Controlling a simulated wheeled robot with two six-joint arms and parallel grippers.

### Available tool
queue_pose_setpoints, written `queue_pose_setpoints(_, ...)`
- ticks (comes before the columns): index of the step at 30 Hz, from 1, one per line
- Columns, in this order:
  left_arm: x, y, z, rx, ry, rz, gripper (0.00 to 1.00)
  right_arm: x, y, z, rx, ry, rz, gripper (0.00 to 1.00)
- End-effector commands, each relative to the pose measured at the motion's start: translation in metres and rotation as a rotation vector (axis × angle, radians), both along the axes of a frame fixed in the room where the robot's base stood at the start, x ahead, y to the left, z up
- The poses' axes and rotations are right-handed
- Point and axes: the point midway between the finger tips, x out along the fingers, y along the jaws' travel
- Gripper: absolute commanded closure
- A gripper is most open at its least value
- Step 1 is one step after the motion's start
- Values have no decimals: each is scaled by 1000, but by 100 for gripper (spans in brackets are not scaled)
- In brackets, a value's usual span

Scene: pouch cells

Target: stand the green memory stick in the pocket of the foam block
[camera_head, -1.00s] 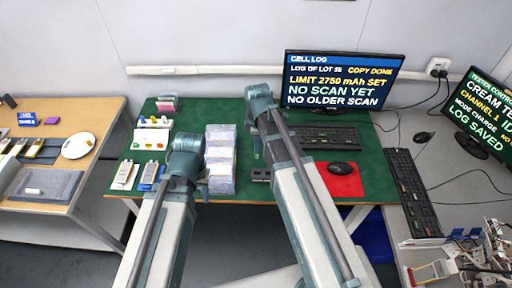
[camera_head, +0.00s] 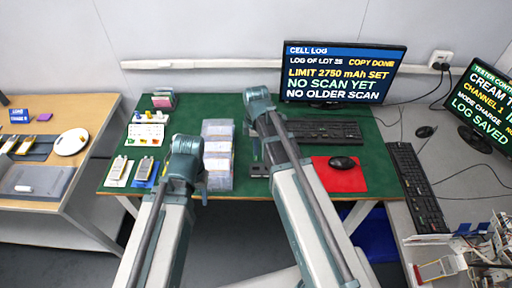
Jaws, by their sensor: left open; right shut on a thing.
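My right arm reaches over the green-topped desk, and its gripper (camera_head: 255,152) points down near the desk's front middle. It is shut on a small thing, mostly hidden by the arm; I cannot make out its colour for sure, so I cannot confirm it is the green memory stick. A small dark block (camera_head: 259,169) lies just below that gripper, near the front edge; whether it is the foam block, and whether it has a pocket, is too small to tell. My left gripper (camera_head: 203,182) is open near the desk's front edge, left of the clear sleeves.
Clear plastic sleeves (camera_head: 218,160) stand between my grippers. Pouch cells on holders (camera_head: 118,171) and a white tray (camera_head: 146,134) are at left. A keyboard (camera_head: 323,132), a mouse on a red mat (camera_head: 348,182) and a monitor (camera_head: 342,75) are at right.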

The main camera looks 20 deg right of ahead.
Motion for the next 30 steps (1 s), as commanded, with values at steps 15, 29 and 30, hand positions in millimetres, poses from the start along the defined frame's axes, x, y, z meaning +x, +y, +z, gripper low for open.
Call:
queue_pose_setpoints(15,0,0,-33,0,0,0,50,0,0,-33,0,0,0,100)
queue_pose_setpoints(29,0,0,-59,0,0,0,50,0,0,-59,0,0,0,100)
queue_pose_setpoints(30,0,0,-61,0,0,0,50,0,0,-61,0,0,0,100)
